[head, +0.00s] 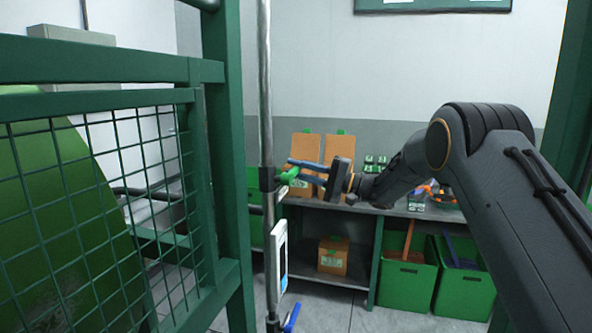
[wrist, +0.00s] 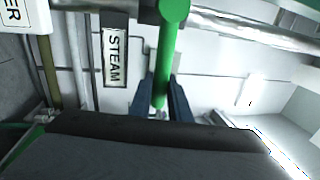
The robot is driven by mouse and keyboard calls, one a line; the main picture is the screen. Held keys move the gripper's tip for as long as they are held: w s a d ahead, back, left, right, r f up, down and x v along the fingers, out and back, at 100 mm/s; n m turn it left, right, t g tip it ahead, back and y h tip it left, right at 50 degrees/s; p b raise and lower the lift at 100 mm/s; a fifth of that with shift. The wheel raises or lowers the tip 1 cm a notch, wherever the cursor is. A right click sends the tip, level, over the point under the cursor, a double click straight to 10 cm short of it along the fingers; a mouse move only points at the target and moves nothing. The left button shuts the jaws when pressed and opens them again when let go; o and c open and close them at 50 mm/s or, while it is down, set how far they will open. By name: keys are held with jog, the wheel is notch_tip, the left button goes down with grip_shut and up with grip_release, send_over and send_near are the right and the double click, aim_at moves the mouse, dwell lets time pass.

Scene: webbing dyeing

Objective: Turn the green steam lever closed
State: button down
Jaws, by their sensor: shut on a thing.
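The green steam lever (head: 289,175) sticks out from a valve on the vertical pipe (head: 266,120) in the head view. In the wrist view the green lever (wrist: 166,65) runs between the two blue fingers of my gripper (wrist: 164,98). My gripper (head: 290,170) reaches in from the right in the head view and is shut on the lever. A sign reading STEAM (wrist: 114,57) hangs left of the lever in the wrist view. The valve body is partly hidden behind the lever.
A blue lever (head: 291,317) sits lower on the same pipe. A green frame with wire mesh (head: 100,190) stands close on the left. Behind are a shelf bench (head: 330,279) with clipboards and boxes, and green bins (head: 405,284). Another sign (wrist: 12,14) is cut off in the wrist view.

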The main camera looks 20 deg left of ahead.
jog(key=c, duration=1.6)
grip_release()
jog(key=shift+f, duration=0.1)
jog(key=shift+c, duration=0.2)
jog(key=d+f+b, duration=0.1)
jog(key=d+b, duration=0.2)
jog(key=d, duration=0.4)
jog(key=shift+d+f, duration=0.3)
jog(key=shift+d, duration=0.05)
